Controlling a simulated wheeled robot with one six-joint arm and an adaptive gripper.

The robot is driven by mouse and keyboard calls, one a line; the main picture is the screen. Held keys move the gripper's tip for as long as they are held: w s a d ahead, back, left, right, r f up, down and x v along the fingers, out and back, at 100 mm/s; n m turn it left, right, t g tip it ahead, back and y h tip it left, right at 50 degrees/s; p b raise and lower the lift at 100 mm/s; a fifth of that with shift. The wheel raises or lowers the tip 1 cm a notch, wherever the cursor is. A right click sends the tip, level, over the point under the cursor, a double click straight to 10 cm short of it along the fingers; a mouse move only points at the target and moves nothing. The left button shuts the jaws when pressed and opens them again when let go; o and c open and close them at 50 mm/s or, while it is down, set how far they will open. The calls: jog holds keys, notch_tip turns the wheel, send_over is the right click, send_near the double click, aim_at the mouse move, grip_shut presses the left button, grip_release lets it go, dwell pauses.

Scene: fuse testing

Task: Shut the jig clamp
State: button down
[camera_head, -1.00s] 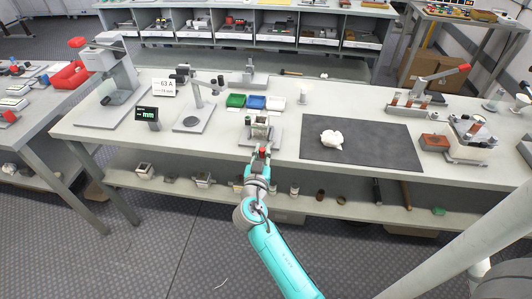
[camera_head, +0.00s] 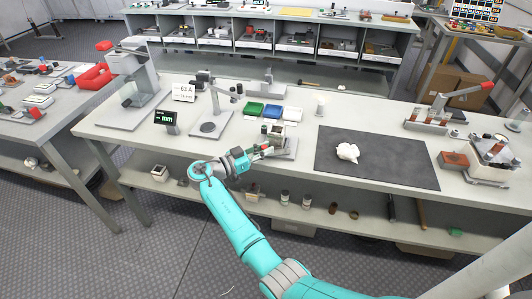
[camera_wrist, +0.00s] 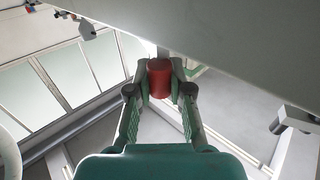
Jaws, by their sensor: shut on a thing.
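The jig (camera_head: 291,146) stands near the front edge of the bench, with a metal block on its grey base. My gripper (camera_head: 264,150) is at the left front of the jig. In the wrist view my gripper (camera_wrist: 160,82) is shut on the red handle (camera_wrist: 159,76), which sits between both fingertips. I take this as the jig clamp's handle; its lever and pressing end are hidden, so I cannot tell the clamp's angle.
Green, blue and white trays (camera_head: 272,111) stand just behind the jig. A stand on a grey plate (camera_head: 211,126) and a small display (camera_head: 166,119) are to the left. A dark mat (camera_head: 400,172) with a white crumpled thing (camera_head: 347,152) lies to the right.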

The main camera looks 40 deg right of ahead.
jog(key=shift+w+d+f+m+g, duration=0.1)
jog(key=shift+w+d+m+g, duration=0.15)
jog(key=shift+g, duration=0.2)
jog(key=shift+w+m+g, duration=0.15)
jog(key=shift+m+g, duration=0.2)
jog(key=shift+g, duration=0.1)
jog(key=c, duration=1)
grip_release()
jog(key=shift+d, duration=0.1)
jog(key=shift+c, duration=0.2)
